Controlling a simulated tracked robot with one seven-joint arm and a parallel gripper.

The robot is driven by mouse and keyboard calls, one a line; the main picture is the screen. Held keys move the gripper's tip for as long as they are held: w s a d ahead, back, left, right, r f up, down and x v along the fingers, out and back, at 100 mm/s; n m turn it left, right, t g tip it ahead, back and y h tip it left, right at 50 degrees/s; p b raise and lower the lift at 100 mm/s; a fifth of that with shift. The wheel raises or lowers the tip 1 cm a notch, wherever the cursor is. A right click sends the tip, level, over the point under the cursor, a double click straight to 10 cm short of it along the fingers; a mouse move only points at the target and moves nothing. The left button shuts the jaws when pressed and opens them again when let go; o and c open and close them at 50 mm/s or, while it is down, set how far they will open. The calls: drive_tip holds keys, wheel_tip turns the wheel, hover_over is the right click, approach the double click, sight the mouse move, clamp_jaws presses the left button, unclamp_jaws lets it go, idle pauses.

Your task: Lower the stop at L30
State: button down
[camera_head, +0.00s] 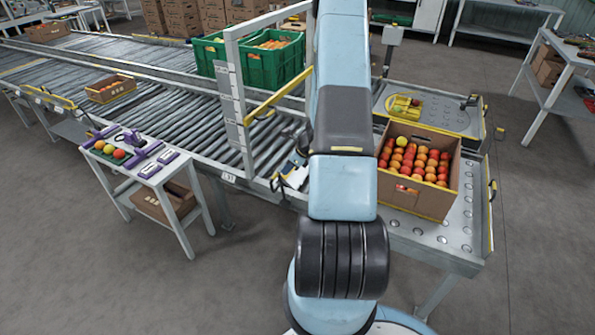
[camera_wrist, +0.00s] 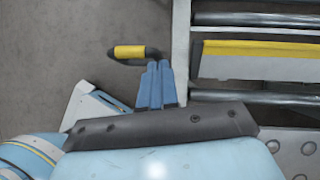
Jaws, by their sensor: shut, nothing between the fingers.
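The stop shows in the wrist view as a pale plate with a yellow top edge (camera_wrist: 262,49), lying across the rollers. In the head view its yellow bar (camera_head: 272,98) spans the conveyor beside an upright frame. A black lever with a yellow grip (camera_wrist: 130,52) sticks out beyond the conveyor's side rail. My gripper (camera_wrist: 158,64) is shut and empty, its blue fingertips right by the lever's bent end; I cannot tell whether they touch. In the head view my arm hides much of this spot. A small label (camera_head: 228,177) on the rail there is too small to read surely.
Green crates (camera_head: 272,62) stand on the conveyor behind the stop. A cardboard box of tomatoes (camera_head: 424,205) sits on the ball table to the right of my arm. A small side table (camera_head: 160,176) with purple tools stands left. Floor is free in front.

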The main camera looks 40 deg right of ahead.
drive_tip(key=w+a+f, duration=0.4)
drive_tip(key=w+a, duration=0.2)
drive_tip(key=w, duration=0.5)
drive_tip(key=shift+w+a+f, duration=0.15)
drive_tip(key=shift+w+a, duration=0.1)
drive_tip(key=shift+w, duration=0.1)
drive_tip(key=v, duration=1.3)
drive_tip(key=shift+s+d+r, duration=0.15)
drive_tip(key=shift+d+r, duration=0.1)
drive_tip(key=shift+d, duration=0.05)
